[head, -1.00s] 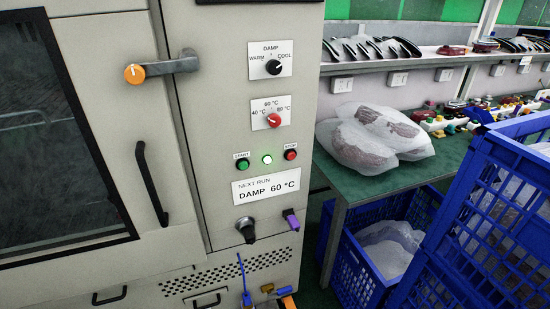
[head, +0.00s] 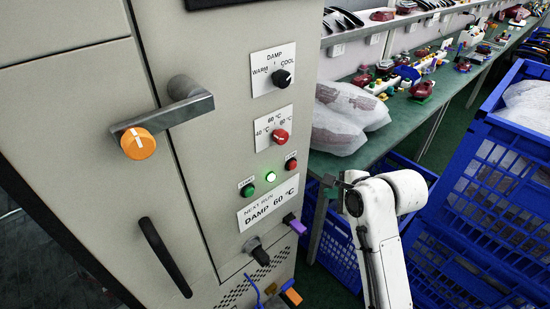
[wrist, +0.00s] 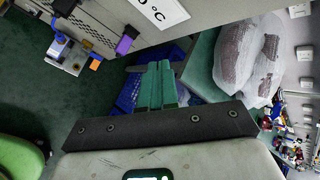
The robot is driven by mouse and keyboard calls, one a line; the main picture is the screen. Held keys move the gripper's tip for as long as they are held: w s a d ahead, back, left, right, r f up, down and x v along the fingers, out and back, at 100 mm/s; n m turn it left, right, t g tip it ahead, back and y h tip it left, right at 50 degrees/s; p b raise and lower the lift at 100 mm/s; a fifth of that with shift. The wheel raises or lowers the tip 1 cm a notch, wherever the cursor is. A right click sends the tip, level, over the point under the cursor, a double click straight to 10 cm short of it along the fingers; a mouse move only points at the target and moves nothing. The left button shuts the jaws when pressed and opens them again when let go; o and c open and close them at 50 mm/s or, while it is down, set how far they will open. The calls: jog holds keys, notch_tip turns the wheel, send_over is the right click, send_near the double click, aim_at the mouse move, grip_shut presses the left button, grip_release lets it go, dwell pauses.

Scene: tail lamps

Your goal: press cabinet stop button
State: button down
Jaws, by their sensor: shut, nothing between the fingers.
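The cabinet's red stop button (head: 291,164) is on the panel at the right end of the button row. The green start button (head: 247,189) is at the left end, with a lit green lamp (head: 270,176) between them. My gripper (head: 329,184) is to the right of the cabinet panel, apart from the stop button and a little lower in the picture. In the wrist view its fingers (wrist: 156,86) are shut together and empty. The stop button is not in the wrist view; only a corner of the label plate (wrist: 158,10) and the lower panel show there.
Above the buttons are a black damp knob (head: 282,78) and a red temperature knob (head: 280,135). A black knob (head: 257,251) and a purple-tipped lever (head: 295,224) stick out below. Wrapped bags (head: 345,115) lie on the green bench; blue crates (head: 475,190) stand to the right.

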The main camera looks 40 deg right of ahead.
aim_at(292, 165)
jog(key=shift+w+r, duration=0.2)
jog(key=shift+w, duration=0.1)
jog(key=w+b, duration=0.2)
jog(key=w, duration=0.6)
jog(key=shift+w+a, duration=0.15)
jog(key=shift+w, duration=0.15)
jog(key=shift+w+p, duration=0.75)
jog(key=shift+w, duration=0.15)
dwell(2.8)
jog(key=shift+s, duration=0.1)
jog(key=shift+s+p, duration=0.7)
jog(key=shift+s, duration=0.1)
